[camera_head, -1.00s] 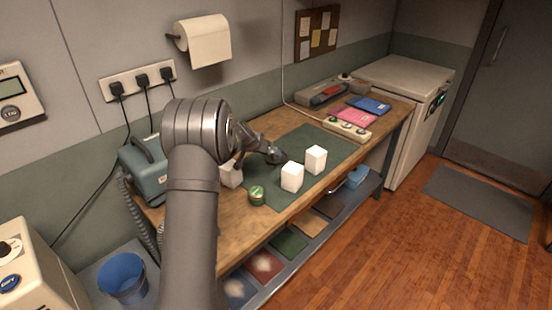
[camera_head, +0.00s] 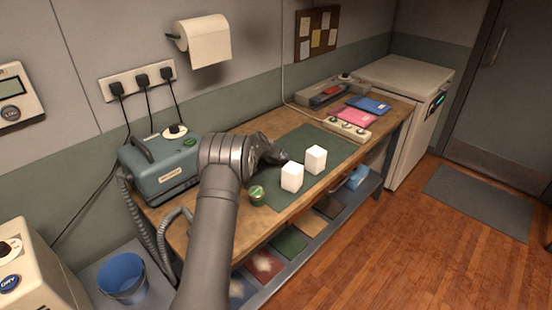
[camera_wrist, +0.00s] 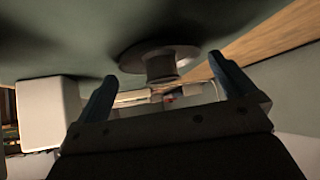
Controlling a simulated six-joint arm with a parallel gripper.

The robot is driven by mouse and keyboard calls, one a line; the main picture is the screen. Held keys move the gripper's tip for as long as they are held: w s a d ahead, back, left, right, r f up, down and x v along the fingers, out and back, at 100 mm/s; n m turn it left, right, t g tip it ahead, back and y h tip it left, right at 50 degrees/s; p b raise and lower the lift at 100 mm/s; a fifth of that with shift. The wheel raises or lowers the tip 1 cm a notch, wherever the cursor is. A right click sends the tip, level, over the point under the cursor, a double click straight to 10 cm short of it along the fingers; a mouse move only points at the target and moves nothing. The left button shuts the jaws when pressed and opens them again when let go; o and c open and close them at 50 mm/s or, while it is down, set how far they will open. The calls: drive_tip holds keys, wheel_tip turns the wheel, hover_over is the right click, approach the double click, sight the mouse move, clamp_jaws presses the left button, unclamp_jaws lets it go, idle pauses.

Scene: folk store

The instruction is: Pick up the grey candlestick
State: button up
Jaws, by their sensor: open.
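The grey candlestick (camera_wrist: 160,56) shows in the wrist view as a dark round base with a short stem, on the green mat (camera_wrist: 70,30). The wrist picture looks upside down, with the mat at the top. My gripper (camera_wrist: 162,70) is open, its two bluish fingers on either side of the candlestick in the picture. I see no contact between fingers and stem. In the head view, my gripper (camera_head: 271,153) is low over the mat, and I cannot make out the candlestick apart from it.
Two white blocks (camera_head: 292,177) (camera_head: 315,159) stand close right of the gripper; a white block (camera_wrist: 48,112) is also left in the wrist view. A green tin (camera_head: 257,195) sits near the front edge. A teal machine (camera_head: 160,172) stands left. The mat's far right is clear.

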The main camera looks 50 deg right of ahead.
drive_tip(key=shift+x, duration=0.85)
drive_tip(key=c, duration=0.9)
drive_tip(key=shift+c, duration=0.3)
drive_tip(key=shift+r, duration=0.15)
